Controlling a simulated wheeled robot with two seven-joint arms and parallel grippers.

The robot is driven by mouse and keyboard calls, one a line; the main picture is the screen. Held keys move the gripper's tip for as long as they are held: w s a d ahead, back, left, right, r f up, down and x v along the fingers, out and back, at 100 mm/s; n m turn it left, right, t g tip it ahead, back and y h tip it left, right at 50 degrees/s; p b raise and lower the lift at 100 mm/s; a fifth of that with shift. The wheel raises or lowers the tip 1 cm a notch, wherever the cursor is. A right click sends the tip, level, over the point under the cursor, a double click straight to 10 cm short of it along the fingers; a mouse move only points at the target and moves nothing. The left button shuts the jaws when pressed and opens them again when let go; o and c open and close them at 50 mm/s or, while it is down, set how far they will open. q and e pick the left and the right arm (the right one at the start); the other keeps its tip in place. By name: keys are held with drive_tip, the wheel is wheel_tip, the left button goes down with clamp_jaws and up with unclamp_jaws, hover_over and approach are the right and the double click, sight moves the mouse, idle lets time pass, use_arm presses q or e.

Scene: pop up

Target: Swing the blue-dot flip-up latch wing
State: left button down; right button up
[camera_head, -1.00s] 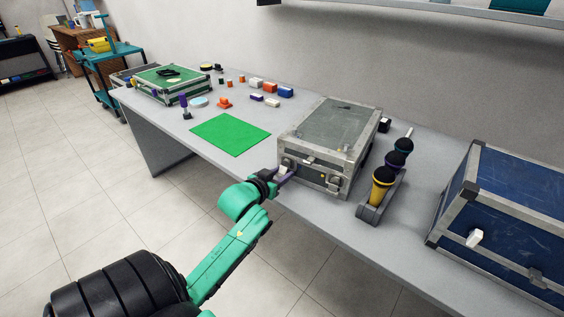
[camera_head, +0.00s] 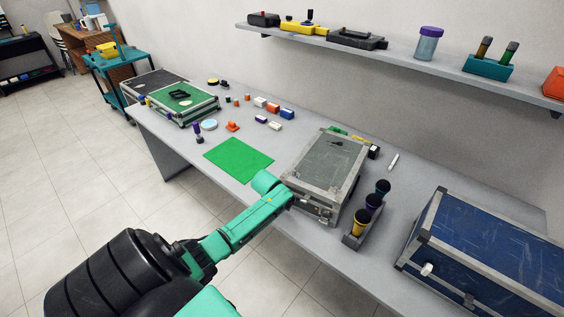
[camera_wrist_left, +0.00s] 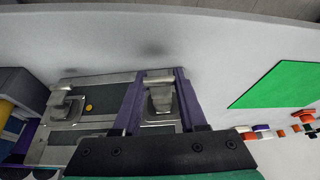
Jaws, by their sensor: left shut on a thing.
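The grey case (camera_head: 325,160) with a metal frame sits closed near the table's front edge. Its front (camera_wrist_left: 95,130) fills the middle of the left wrist view, with two metal latches. My left gripper (camera_wrist_left: 158,76) has its purple fingers on either side of one latch wing (camera_wrist_left: 160,98), on the green mat's side, and is shut on it. The other latch (camera_wrist_left: 65,104) is apart from the gripper, with a yellow dot (camera_wrist_left: 88,107) beside it. No blue dot shows. In the head view my arm hides the gripped latch. My right gripper is out of view.
A holder with dark-topped handles (camera_head: 362,220) stands right of the case, and a blue case (camera_head: 490,250) farther right. The green mat (camera_head: 238,160) lies to the left, with several small blocks behind it. A shelf (camera_head: 400,52) hangs on the wall above.

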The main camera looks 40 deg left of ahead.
use_arm(q)
drive_tip(key=shift+r+g+p, duration=0.2)
drive_tip(key=shift+g+p, duration=0.2)
drive_tip(key=shift+g, duration=0.1)
drive_tip(key=c, duration=0.5)
unclamp_jaws()
drive_tip(key=shift+f, duration=0.1)
drive_tip(key=a+v, duration=0.1)
drive_tip(key=v, duration=1.3)
drive_tip(key=shift+d+r+p, duration=0.3)
drive_tip(key=shift+d+p, duration=0.05)
drive_tip(key=shift+w, duration=0.15)
